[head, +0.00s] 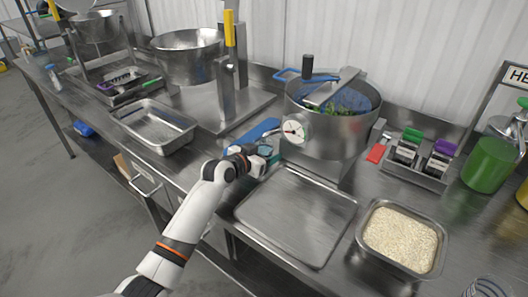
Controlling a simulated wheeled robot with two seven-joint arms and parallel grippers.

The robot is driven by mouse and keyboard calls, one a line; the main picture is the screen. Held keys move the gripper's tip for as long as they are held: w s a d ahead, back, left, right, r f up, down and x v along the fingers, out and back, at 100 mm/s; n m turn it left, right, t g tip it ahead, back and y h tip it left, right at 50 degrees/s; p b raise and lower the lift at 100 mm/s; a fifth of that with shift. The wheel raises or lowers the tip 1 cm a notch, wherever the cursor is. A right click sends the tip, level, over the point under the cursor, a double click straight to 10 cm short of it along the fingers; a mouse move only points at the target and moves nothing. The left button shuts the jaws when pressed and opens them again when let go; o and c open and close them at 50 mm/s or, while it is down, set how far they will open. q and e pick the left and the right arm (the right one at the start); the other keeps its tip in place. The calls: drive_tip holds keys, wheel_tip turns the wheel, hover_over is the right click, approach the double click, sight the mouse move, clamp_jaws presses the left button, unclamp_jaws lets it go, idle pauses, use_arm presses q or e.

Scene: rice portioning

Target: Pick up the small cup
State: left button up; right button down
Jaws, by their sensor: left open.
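My left gripper (266,160) is open on the counter side of the large pot, at the end of my white arm that comes in from the bottom left. A small teal-rimmed thing (266,150), possibly the small cup, shows right at its fingers. The gripper partly covers it, and I cannot tell whether they touch. A ribbed round metal thing (488,288) is cut off at the bottom right edge; I cannot tell if it is a cup. My right gripper is not in view.
A large pot (345,135) with a dial stands behind the gripper. A flat tray (298,212) and a pan of rice (400,240) lie to the right. An empty metal pan (155,125) is at left.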

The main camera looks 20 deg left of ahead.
use_arm(q)
drive_tip(key=c, duration=1.1)
drive_tip(key=shift+r, duration=0.15)
